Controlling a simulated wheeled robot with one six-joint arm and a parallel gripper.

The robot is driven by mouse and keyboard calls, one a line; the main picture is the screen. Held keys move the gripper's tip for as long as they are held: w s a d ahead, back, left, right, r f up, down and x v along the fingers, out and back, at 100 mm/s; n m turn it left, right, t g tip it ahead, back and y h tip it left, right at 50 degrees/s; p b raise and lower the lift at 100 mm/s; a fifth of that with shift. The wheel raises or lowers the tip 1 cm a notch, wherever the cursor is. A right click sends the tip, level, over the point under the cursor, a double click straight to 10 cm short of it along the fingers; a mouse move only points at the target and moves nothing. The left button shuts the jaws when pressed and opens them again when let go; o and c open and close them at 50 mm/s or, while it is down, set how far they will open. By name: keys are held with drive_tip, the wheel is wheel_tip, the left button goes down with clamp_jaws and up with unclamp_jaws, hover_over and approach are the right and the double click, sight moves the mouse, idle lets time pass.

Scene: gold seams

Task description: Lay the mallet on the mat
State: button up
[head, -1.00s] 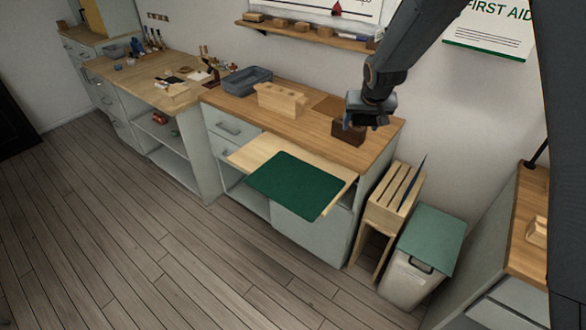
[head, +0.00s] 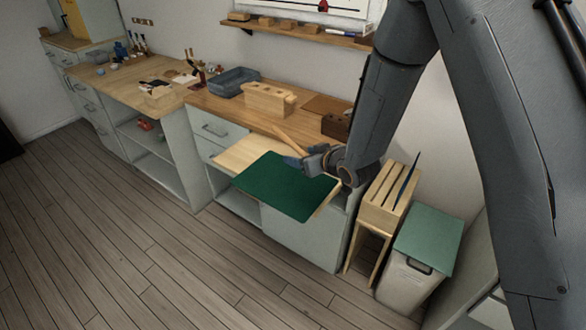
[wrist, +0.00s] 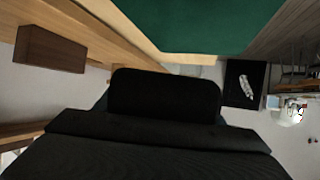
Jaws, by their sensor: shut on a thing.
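The green mat (head: 280,188) lies flat on a pale pulled-out board (head: 240,153) at the front of the workbench. The mat also shows at the top of the wrist view (wrist: 195,25). My gripper (head: 300,161) is over the mat's back right part, shut on the mallet. A pale wooden length that looks like the mallet's handle (head: 290,139) sticks out from it towards the back left. The mallet's head cannot be made out. I cannot tell whether the mallet touches the mat. Dark parts fill the lower wrist view and hide the grip.
A dark brown block (head: 335,125) stands on the bench behind my gripper. A pale wooden block with holes (head: 268,99) and a grey-blue tray (head: 234,82) are further left. A slatted wooden stand (head: 385,197) and a green-lidded bin (head: 425,240) stand at the right.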

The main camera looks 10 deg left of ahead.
drive_tip(key=shift+n+y, duration=0.7)
drive_tip(key=shift+y, duration=0.1)
drive_tip(key=shift+s+a+f+b, duration=0.4)
drive_tip(key=shift+s+f+b, duration=0.2)
drive_tip(key=shift+f+b, duration=0.7)
drive_tip(key=shift+s+a+f+b, duration=0.4)
drive_tip(key=shift+s+f+b, duration=0.3)
drive_tip(key=shift+f, duration=1.05)
drive_tip(key=shift+s+a+f+b, duration=0.45)
drive_tip(key=shift+f+b, duration=0.7)
drive_tip(key=shift+f, duration=0.35)
drive_tip(key=shift+d, duration=0.1)
drive_tip(key=o, duration=1.4)
drive_tip(key=shift+s+f, duration=0.1)
drive_tip(key=shift+s+d, duration=0.1)
drive_tip(key=v, duration=0.3)
drive_tip(key=b+v, duration=0.1)
drive_tip(key=v, duration=0.3)
drive_tip(key=shift+d+r+b, duration=0.25)
drive_tip(key=shift+r+b, duration=0.05)
drive_tip(key=shift+r, duration=0.05)
